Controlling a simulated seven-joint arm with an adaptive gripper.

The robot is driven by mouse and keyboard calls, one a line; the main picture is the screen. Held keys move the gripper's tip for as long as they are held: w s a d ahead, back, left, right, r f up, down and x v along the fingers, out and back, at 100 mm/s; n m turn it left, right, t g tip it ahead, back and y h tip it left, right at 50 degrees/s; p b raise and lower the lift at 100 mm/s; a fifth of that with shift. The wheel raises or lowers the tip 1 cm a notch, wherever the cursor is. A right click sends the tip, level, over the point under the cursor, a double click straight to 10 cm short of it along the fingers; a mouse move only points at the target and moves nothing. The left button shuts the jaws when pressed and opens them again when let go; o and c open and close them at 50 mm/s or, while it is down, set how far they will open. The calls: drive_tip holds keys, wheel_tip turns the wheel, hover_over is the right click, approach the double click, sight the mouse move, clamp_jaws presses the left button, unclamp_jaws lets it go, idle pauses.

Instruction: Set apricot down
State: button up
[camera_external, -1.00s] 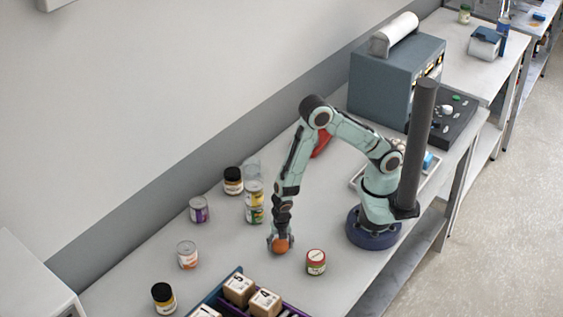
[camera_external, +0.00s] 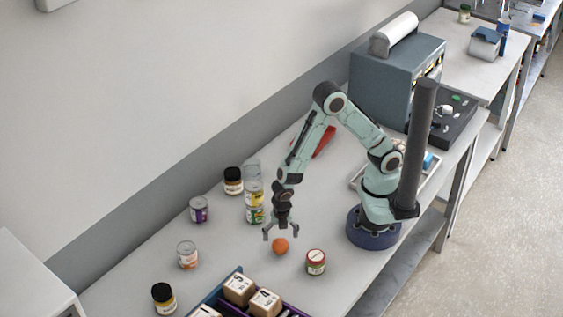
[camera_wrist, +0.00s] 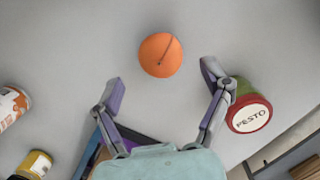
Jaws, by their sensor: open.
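The apricot (camera_external: 280,246) is a small round orange fruit resting on the grey table. It also shows in the wrist view (camera_wrist: 161,55), with a dark crease and a small dark spot. My gripper (camera_external: 282,234) is open and empty, raised above the table close to the apricot and apart from it. In the wrist view my gripper (camera_wrist: 162,82) has its two fingers spread wide, and the apricot lies beyond the fingertips, between their lines.
A pesto jar (camera_external: 316,262) stands just right of the apricot. A divided crate (camera_external: 216,291) with wooden blocks is at the front. Several cans and jars stand to the left, including a purple-labelled can (camera_external: 199,210) and stacked cans (camera_external: 255,205). Bare table surrounds the apricot.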

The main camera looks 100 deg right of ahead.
sight(281, 246)
wheel_tip(281, 246, up, 8)
drive_tip(key=a+f, duration=0.1)
drive_tip(key=s+d+r+m+y, duration=0.1)
drive_tip(key=s+r+m, duration=0.5)
drive_tip(key=s+m, duration=0.2)
drive_tip(key=s+d+r+m+y, duration=0.1)
drive_tip(key=s+d+r+m, duration=0.1)
drive_tip(key=s+r+m, duration=0.4)
drive_tip(key=s+m, duration=0.2)
drive_tip(key=shift+s+d+r+m, duration=0.2)
drive_tip(key=shift+s+d+m, duration=0.1)
drive_tip(key=shift+m, duration=0.1)
